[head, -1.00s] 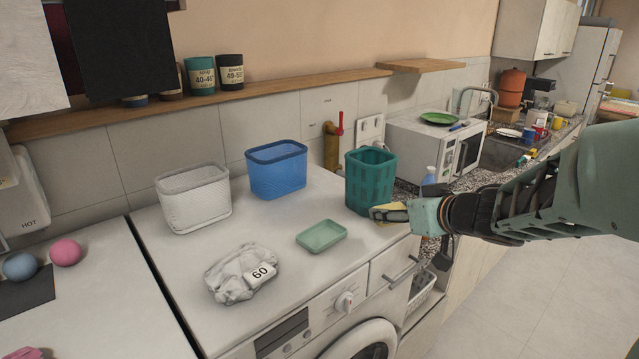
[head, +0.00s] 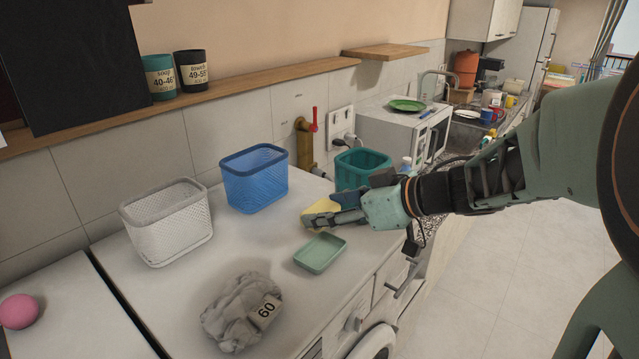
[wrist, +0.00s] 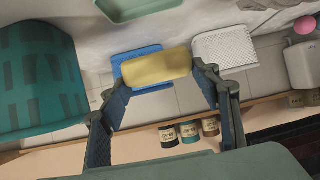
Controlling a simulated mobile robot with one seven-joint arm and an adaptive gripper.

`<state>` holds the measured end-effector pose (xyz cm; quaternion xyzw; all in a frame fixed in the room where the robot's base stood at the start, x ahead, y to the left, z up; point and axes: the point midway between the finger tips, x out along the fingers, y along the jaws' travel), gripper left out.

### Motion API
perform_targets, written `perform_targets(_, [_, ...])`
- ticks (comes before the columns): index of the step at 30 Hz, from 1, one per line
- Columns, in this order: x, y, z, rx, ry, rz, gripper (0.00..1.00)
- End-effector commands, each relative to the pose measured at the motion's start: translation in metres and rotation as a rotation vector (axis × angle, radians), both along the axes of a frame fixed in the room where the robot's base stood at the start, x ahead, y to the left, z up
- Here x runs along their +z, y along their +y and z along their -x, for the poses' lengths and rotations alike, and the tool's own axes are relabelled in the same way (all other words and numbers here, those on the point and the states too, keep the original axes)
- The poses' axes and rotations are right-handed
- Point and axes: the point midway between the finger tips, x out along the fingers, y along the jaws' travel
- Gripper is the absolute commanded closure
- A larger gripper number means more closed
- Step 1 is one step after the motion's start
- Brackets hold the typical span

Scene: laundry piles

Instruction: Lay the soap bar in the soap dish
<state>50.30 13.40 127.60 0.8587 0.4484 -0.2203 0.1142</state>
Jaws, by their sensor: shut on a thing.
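The yellow soap bar (head: 317,210) is held in my gripper (head: 332,217), above the white machine top. In the wrist view the soap bar (wrist: 157,68) lies between the two fingers of my gripper (wrist: 157,84). The pale green soap dish (head: 320,254) rests on the machine top, just below and slightly in front of the gripper in the head view. The dish is empty. Part of the soap dish (wrist: 140,8) shows at the top edge of the wrist view. The fingers hide part of the soap in the head view.
A teal basket (head: 362,163) stands behind my gripper. A blue basket (head: 253,178) and a white basket (head: 166,222) stand to the left. A crumpled cloth (head: 235,311) with a 60 tag lies front left of the dish. The surface between cloth and blue basket is clear.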

Motion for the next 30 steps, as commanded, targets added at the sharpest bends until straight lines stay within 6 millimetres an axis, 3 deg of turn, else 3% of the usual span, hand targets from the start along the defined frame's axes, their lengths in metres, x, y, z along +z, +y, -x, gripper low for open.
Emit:
perform_targets(11, [-0.008, -0.001, 0.003, 0.008, 0.001, -0.002, 0.69])
perform_targets(30, [-0.058, -0.001, 0.003, 0.007, -0.002, -0.001, 0.69])
